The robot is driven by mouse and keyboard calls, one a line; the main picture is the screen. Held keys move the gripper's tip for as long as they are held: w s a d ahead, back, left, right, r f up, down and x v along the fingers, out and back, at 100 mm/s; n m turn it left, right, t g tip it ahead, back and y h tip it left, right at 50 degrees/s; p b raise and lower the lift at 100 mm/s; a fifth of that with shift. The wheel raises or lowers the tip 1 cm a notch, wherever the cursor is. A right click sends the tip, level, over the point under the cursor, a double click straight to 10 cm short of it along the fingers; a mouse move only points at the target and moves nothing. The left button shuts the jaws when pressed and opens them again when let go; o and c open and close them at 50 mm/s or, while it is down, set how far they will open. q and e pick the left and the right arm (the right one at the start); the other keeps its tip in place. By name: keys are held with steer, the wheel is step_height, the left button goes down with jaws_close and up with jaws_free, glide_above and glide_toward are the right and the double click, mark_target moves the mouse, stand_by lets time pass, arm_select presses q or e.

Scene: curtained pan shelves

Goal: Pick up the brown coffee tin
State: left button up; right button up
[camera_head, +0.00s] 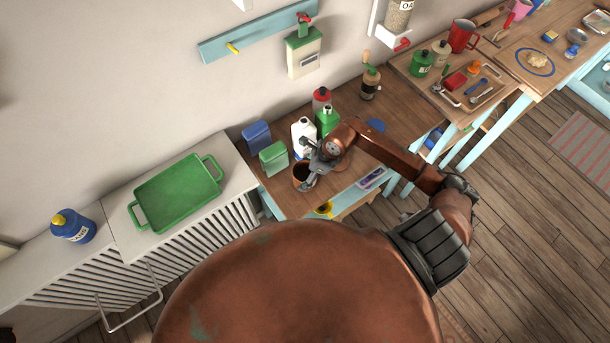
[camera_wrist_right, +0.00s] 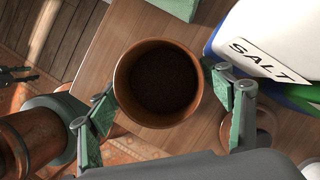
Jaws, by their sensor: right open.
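The brown coffee tin (camera_head: 299,171) stands upright on the wooden table near its front left part. In the right wrist view the tin (camera_wrist_right: 163,117) is seen from above, open-topped with dark brown contents. My right gripper (camera_head: 312,177) is at the tin. In the right wrist view its green-padded fingers (camera_wrist_right: 165,95) are open, one on each side of the tin. The right finger is close to the rim; contact cannot be told. The gripper partly hides the tin in the head view.
A white salt container (camera_head: 302,135) stands close behind the tin, also beside the right finger in the wrist view (camera_wrist_right: 265,40). A green bottle (camera_head: 327,121), a green box (camera_head: 274,158) and a blue box (camera_head: 257,136) stand nearby. A green tray (camera_head: 178,191) lies on the left cabinet.

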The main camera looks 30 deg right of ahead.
steer(key=shift+w+a+f, duration=0.1)
steer(key=shift+f, duration=0.15)
steer(key=shift+c, duration=0.3)
steer(key=c, duration=1.1)
